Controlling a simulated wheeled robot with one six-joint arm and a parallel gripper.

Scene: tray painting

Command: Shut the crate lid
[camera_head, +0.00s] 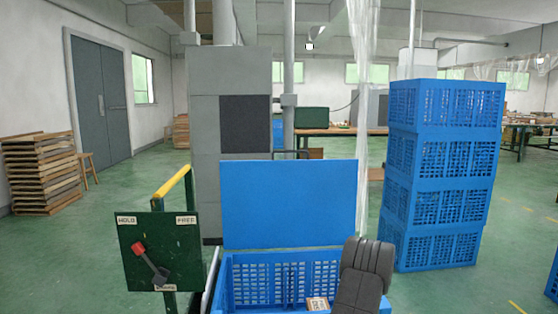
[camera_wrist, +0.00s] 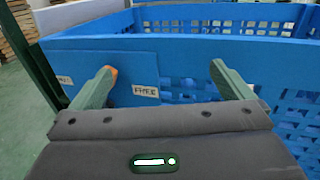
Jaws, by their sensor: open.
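The blue crate (camera_head: 262,284) stands at the bottom middle of the head view, with slotted walls. Its flat blue lid (camera_head: 288,200) stands raised, nearly upright, at the crate's far side. In the wrist view, the blue crate wall (camera_wrist: 190,58) fills the middle, with a white label reading "FREE" (camera_wrist: 145,90) on a plain panel. My gripper (camera_wrist: 163,70) is open, its two green-grey fingers wide apart with nothing between them. It faces this wall; whether a fingertip touches it I cannot tell. The gripper is not visible in the head view.
A dark green board (camera_head: 160,250) with a red-knobbed lever and "HOLD" and "FREE" labels stands left of the crate. A yellow-topped rail (camera_head: 172,183) is behind it. Stacked blue crates (camera_head: 440,180) rise at right. A small labelled item (camera_head: 317,304) shows at the crate.

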